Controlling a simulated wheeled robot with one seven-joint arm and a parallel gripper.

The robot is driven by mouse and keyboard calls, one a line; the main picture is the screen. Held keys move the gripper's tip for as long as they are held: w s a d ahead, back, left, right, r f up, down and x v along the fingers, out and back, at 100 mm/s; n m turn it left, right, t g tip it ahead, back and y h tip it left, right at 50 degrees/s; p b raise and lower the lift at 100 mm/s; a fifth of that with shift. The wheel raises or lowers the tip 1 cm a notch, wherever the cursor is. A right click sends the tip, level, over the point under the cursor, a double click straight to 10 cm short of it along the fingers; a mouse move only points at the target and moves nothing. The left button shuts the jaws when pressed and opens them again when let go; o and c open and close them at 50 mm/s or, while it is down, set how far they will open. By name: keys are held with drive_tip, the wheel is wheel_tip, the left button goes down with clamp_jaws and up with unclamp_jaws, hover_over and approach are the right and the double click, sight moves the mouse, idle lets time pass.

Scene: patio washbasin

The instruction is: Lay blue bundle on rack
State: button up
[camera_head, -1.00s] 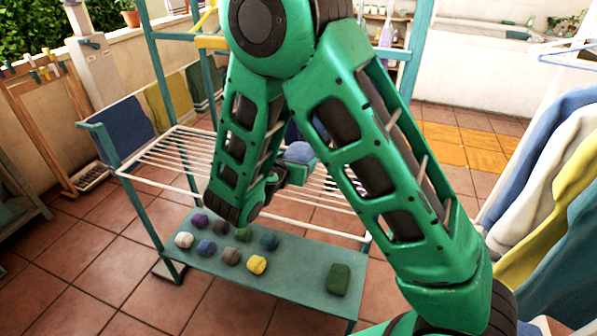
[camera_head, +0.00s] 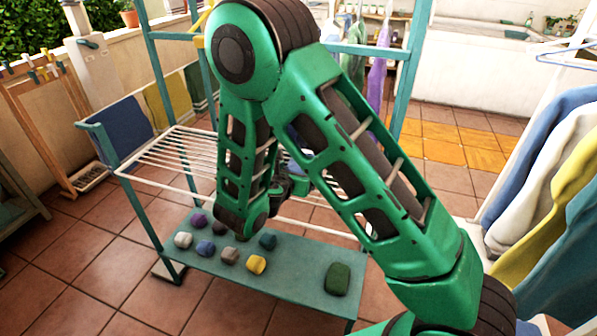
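The rack (camera_head: 165,160) is a set of white bars in a teal frame; my arm hides its middle and much of its right part. My gripper (camera_head: 298,182) is over the rack's right half, mostly hidden behind my own arm. A small patch of a blue bundle (camera_head: 292,167) shows at the gripper, between arm links. I cannot tell whether the fingers grip it or whether it touches the bars. Another blue bundle (camera_head: 205,248) lies on the teal lower shelf (camera_head: 300,284).
The shelf also holds purple (camera_head: 199,221), white (camera_head: 183,240), grey (camera_head: 229,255), yellow (camera_head: 256,264), teal (camera_head: 268,240) and green (camera_head: 336,279) bundles. Cloths hang at the rack's left end, including a blue one (camera_head: 126,134). Hanging garments (camera_head: 550,200) fill the right side. The rack's left bars are bare.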

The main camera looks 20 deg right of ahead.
drive_tip(key=shift+a, duration=0.1)
drive_tip(key=v, duration=1.2)
drive_tip(key=s+d+m+g, duration=0.1)
drive_tip(key=d+m, duration=0.2)
drive_tip(key=d, duration=0.1)
drive_tip(key=d+r+m+g+h, duration=0.1)
drive_tip(key=d+m+g, duration=0.1)
drive_tip(key=d+m, duration=0.1)
drive_tip(key=s+d+r+m+g, duration=0.1)
drive_tip(key=d+m, duration=0.1)
drive_tip(key=d, duration=0.3)
drive_tip(key=shift+s+d+m+g, duration=0.3)
drive_tip(key=shift+s+d+m, duration=0.1)
drive_tip(key=s+d+r+m+g+y, duration=0.35)
drive_tip(key=s+d+m+g, duration=0.25)
drive_tip(key=s+d+m, duration=0.9)
drive_tip(key=s+a+r+m+y, duration=0.1)
drive_tip(key=s+m+y, duration=0.1)
drive_tip(key=s+m, duration=0.3)
drive_tip(key=s+a+r+m+y, duration=0.2)
drive_tip(key=s+m+y, duration=0.1)
drive_tip(key=s+m, duration=0.3)
drive_tip(key=shift+s+r, duration=0.25)
drive_tip(key=shift+s, duration=0.5)
drive_tip(key=shift+y, duration=0.25)
